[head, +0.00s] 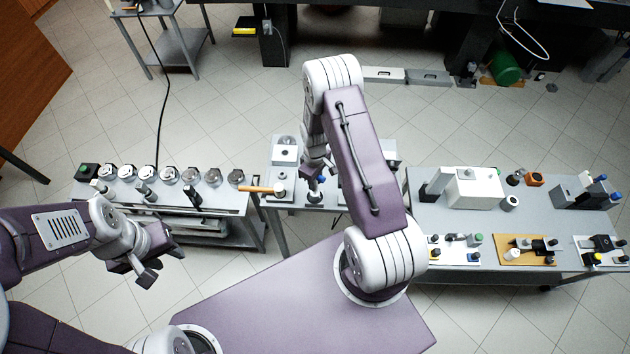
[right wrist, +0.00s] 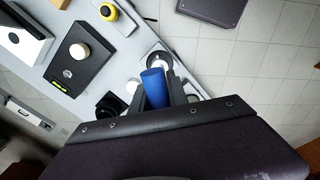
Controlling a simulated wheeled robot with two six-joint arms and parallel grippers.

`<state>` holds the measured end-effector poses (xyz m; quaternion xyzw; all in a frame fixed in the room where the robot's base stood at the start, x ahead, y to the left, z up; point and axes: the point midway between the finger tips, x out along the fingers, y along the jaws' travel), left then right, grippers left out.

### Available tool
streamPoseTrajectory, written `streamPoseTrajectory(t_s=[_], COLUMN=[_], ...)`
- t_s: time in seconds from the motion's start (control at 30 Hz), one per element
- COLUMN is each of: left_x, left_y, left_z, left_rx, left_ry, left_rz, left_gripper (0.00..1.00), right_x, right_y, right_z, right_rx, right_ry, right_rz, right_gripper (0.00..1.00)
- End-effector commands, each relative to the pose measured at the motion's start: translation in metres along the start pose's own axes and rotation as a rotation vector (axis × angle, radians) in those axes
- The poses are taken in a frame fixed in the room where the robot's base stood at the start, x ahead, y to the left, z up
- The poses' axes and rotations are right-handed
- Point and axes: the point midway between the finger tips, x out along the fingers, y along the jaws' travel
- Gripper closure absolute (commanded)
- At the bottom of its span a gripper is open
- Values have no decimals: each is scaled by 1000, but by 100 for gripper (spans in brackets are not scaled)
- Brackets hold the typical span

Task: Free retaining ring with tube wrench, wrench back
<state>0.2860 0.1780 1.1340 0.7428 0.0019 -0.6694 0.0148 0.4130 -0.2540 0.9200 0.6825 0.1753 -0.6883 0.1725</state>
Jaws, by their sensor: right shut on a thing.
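My right gripper (head: 317,180) is over the small middle table in the head view. In the right wrist view its fingers (right wrist: 168,95) are shut on a blue cylindrical handle (right wrist: 154,88), which I take to be the tube wrench. The handle's far end points at a round dark and pale mount (right wrist: 158,59) on the table. Whether the tool touches it I cannot tell. The retaining ring cannot be made out. My left gripper (head: 160,266) is empty, with its fingers apart, in front of the left bench.
The right table (head: 425,215) carries a white box (head: 474,188) and several small fixtures. In the right wrist view, a black device (right wrist: 78,58) and yellow-topped item (right wrist: 108,11) stand nearby.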

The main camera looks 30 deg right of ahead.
Motion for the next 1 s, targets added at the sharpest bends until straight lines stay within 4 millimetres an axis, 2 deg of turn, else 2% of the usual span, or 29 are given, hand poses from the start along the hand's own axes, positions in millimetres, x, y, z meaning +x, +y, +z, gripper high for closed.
streamPoseTrajectory(t_s=[0.3, 0.33, 0.4, 0.77, 0.87, 1.0], left_x=[15, 14, 13, 14, 18, 25], left_y=[0, 0, 0, 0, 0, 0], left_z=[2, 1, 1, 1, 2, 3], left_rx=[0, 0, 0, 0, 0, 0], left_ry=[0, 0, 0, 0, 0, 0], left_rz=[0, 0, 0, 0, 0, 0], left_gripper=[64, 64, 64, 64, 64, 64], right_x=[18, 16, 15, 13, 1, -27], right_y=[0, 1, 1, 0, 1, 1], right_z=[-1, -1, -1, -1, -1, -1], right_rx=[1, 1, 1, 0, 0, 0], right_ry=[1, 2, 2, 1, 3, 5], right_rz=[1, 1, 1, 1, 2, 4], right_gripper=[100, 75, 55, 55, 55, 55])
